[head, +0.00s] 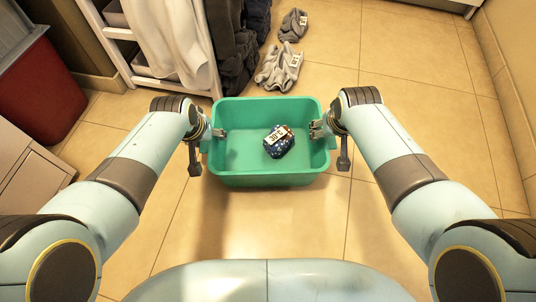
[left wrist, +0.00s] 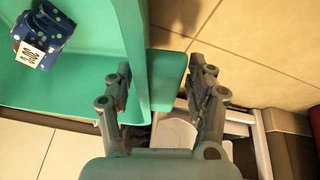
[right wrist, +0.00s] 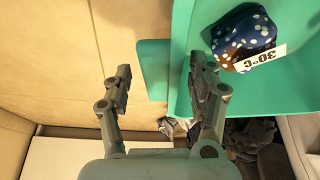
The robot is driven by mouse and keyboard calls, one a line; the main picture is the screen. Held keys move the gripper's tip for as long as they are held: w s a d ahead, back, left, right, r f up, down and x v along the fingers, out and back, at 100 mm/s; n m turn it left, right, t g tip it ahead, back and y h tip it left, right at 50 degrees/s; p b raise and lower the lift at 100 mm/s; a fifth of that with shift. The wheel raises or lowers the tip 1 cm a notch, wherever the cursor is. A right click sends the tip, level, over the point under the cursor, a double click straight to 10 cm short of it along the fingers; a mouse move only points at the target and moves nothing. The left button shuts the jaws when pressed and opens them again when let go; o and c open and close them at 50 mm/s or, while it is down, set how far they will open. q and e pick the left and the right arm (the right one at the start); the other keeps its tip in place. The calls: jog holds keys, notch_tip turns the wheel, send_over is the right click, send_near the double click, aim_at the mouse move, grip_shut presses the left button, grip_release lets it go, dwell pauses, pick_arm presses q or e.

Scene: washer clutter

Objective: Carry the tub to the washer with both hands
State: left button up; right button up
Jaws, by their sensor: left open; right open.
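The green tub (head: 255,180) is in the middle of the head view, between my two grippers. A blue dotted cloth (head: 279,148) with a white tag lies inside it; it also shows in the left wrist view (left wrist: 45,30) and the right wrist view (right wrist: 243,35). My left gripper (head: 215,134) is open at the tub's left side, its fingers on either side of the wall and handle tab (left wrist: 167,80). My right gripper (head: 320,130) is open at the right side, its fingers on either side of the wall and tab (right wrist: 153,70). Contact cannot be told. The washer is not recognisable.
Grey cloths (head: 280,68) with tags lie on the tiled floor beyond the tub. A white rack (head: 120,45) with hanging clothes stands at the back left. A red bin (head: 40,95) is at the far left. A wall (head: 510,75) runs along the right. Floor right of the cloths is clear.

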pick_arm(q)
jog(key=o, duration=0.8)
jog(key=shift+d, duration=0.1)
pick_arm(e)
jog(key=shift+a, duration=0.1)
pick_arm(q)
jog(key=shift+s+r, duration=0.1)
jog(key=shift+r, duration=0.15)
jog(key=shift+v, duration=1.15)
jog(key=s, duration=0.4)
jog(key=s+a, duration=0.1)
jog(key=s, duration=0.3)
jog(key=s+a, duration=0.1)
jog(key=s, duration=0.3)
jog(key=shift+a, duration=0.25)
pick_arm(e)
jog(key=o, duration=0.8)
